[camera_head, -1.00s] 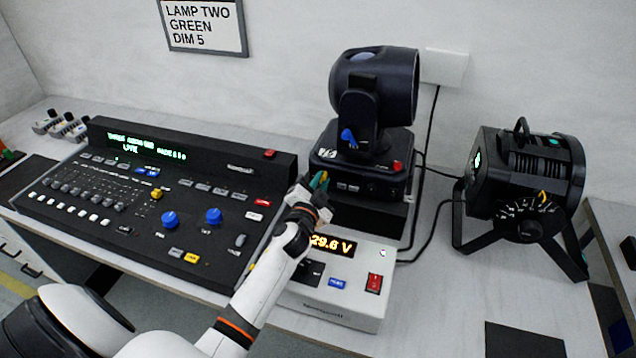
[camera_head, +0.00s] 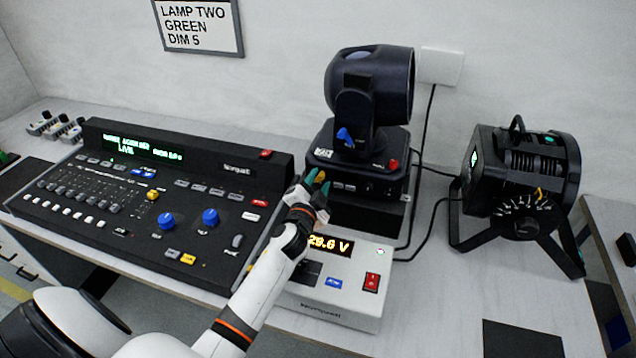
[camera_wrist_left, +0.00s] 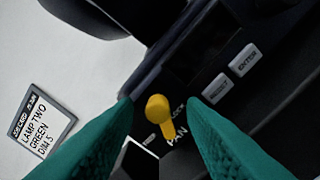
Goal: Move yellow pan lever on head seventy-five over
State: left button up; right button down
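The moving head (camera_head: 372,100) stands on a black base at the back middle. The yellow pan lever (camera_wrist_left: 158,108) sits on its base front beside printed "PAN" lettering. In the head view the lever (camera_head: 320,176) shows as a small yellow spot at my fingers. My left gripper (camera_head: 318,182) is at the base's left front corner. In the wrist view its teal fingers (camera_wrist_left: 160,128) are apart, one on each side of the lever, with gaps between. A blue lever (camera_head: 345,137) is on the yoke and a red one (camera_head: 393,164) on the base's right. My right gripper is not in view.
A lighting console (camera_head: 140,200) lies left of my left arm. A white power unit (camera_head: 335,295) with an orange readout is below the wrist. A black lamp (camera_head: 520,180) stands at right. Cables run between it and the head. A sign (camera_head: 198,27) hangs behind.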

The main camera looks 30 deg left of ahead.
pick_arm(q)
jog(key=b+v, duration=0.1)
jog(key=v, duration=0.6)
jog(key=shift+s, duration=0.25)
dwell(0.4)
